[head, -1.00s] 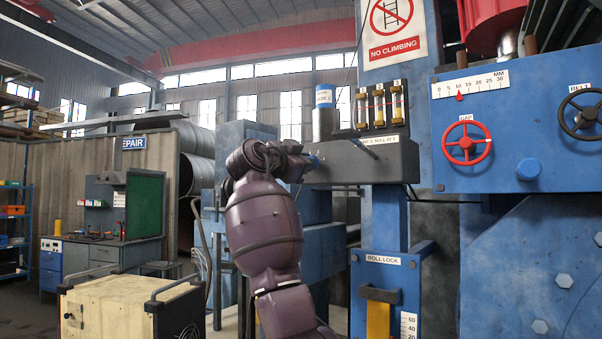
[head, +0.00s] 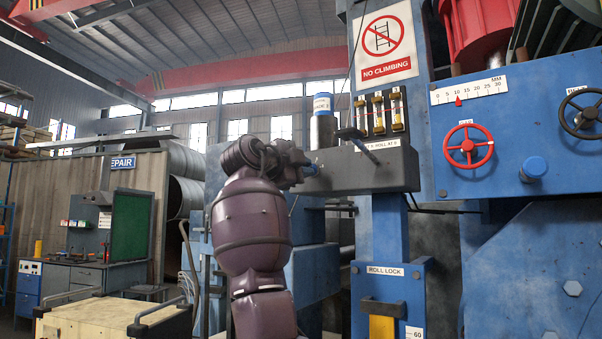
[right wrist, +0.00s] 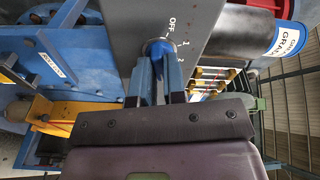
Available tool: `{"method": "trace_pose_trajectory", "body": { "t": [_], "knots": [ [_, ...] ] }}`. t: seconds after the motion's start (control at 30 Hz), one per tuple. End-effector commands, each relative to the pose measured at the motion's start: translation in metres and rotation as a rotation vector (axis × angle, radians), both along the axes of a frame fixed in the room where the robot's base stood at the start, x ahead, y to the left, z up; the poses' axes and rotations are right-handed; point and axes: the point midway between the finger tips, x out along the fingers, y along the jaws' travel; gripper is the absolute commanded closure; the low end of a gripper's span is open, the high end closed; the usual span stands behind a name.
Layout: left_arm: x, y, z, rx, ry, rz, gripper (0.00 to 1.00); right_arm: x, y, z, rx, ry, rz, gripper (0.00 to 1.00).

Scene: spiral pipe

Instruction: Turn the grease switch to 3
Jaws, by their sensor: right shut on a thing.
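The grease switch is a blue knob (right wrist: 158,48) on a grey panel (right wrist: 205,30) in the right wrist view. The marks OFF, 1 and 2 show on the panel beside it. Mark 3 is not visible, and I cannot tell which mark the knob points at. My right gripper (right wrist: 157,82) is shut on the knob, with a blue finger on each side. In the head view my right gripper (head: 307,170) is at the left end of the grey box (head: 390,172), and the wrist mostly hides the switch. My left gripper is not in view.
A grease canister (head: 322,125) and several sight glasses (head: 380,112) stand above the grey box. A dark lever (head: 362,142) sticks out of the box's front. The red handwheel (head: 468,147) and roll lock (head: 385,270) are to the right and below.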

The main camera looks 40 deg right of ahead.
Motion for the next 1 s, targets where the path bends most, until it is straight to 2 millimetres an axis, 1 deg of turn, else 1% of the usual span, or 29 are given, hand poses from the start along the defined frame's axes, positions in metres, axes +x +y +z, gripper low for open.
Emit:
{"method": "trace_pose_trajectory", "body": {
  "t": [0.03,0.5,0.53,0.6,0.7,1.0],
  "knots": [
    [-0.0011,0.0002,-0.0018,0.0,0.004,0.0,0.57,0.001,0.0002,-0.0023,0.005,-0.005,-0.001,1.0],
    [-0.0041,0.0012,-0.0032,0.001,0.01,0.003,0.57,0.0003,0.0,-0.0016,0.01,-0.019,-0.002,1.0],
    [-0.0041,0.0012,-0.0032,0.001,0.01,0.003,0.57,0.0003,0.0,-0.0016,0.01,-0.019,-0.002,0.87],
    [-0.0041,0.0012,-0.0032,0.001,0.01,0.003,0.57,0.0003,0.0,-0.0015,0.01,-0.019,-0.002,0.76],
    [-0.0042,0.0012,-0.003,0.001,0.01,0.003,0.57,0.0002,0.0,-0.0012,0.009,-0.019,-0.001,0.63],
    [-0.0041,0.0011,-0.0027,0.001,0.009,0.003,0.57,-0.0003,0.0019,-0.0004,0.007,-0.019,0.0,0.63]
  ]
}}
